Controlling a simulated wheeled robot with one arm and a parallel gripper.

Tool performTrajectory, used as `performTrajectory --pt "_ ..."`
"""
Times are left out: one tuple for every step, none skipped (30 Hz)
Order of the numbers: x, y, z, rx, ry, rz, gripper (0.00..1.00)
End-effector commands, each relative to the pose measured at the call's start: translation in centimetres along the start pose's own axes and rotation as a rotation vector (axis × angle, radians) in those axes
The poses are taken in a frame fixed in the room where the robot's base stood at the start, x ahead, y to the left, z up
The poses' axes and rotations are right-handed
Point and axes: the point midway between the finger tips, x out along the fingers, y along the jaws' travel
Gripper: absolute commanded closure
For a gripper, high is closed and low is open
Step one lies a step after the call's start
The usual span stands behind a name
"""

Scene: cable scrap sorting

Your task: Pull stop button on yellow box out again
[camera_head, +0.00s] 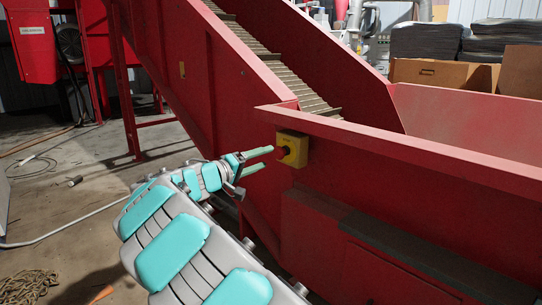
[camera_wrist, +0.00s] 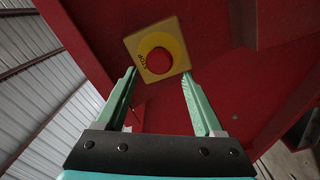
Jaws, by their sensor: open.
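The yellow box (camera_head: 292,148) is fixed to the red wall of the machine, just below its upper edge. Its red stop button (camera_head: 283,151) faces my gripper. In the wrist view the yellow box (camera_wrist: 171,44) shows a yellow disc with "STOP" lettering around the round red button (camera_wrist: 158,60). My gripper (camera_head: 266,159) points at the box from the left. In the wrist view my gripper (camera_wrist: 161,86) is open, with one green finger on each side below the button. Nothing is between the fingers. I cannot tell how far the button stands out.
The red machine wall (camera_head: 400,175) runs to the right, with a sloping conveyor (camera_head: 270,60) behind it. A dark ledge (camera_head: 410,250) juts out low on the right. Scrap cable (camera_head: 28,286) lies on the floor at lower left. Open floor is at left.

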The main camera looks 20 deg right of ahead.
Motion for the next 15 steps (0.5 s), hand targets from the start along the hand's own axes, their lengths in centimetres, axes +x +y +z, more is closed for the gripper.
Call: performTrajectory --pt "-0.8 0.1 -0.1 0.000 0.004 0.001 0.30" --pt "-1.1 0.1 -0.1 0.000 0.003 0.001 0.30" --pt "-1.6 0.0 -0.1 0.000 0.002 0.000 0.30" --pt "-1.8 0.0 -0.1 0.000 0.002 0.001 0.30" --pt "-2.0 0.0 -0.1 -0.001 0.001 0.001 0.30" --pt "-2.3 0.0 -0.1 -0.001 0.001 0.001 0.30" --pt "-2.4 0.0 0.0 -0.001 0.000 0.001 0.30" --pt "-2.5 0.0 0.0 -0.001 0.000 0.001 0.30" --pt "-2.5 0.0 0.0 -0.001 -0.001 0.001 0.30" --pt "-2.6 0.0 0.0 -0.001 -0.001 0.001 0.30" --pt "-2.6 -0.1 0.1 -0.001 -0.002 0.001 0.30" --pt "-2.6 -0.1 0.1 -0.001 -0.002 0.001 0.30" --pt "-2.5 -0.1 0.1 -0.001 -0.002 0.001 0.30" --pt "-2.5 -0.1 0.1 -0.001 -0.002 0.001 0.30" --pt "-2.5 -0.1 0.1 -0.001 -0.002 0.001 0.30"
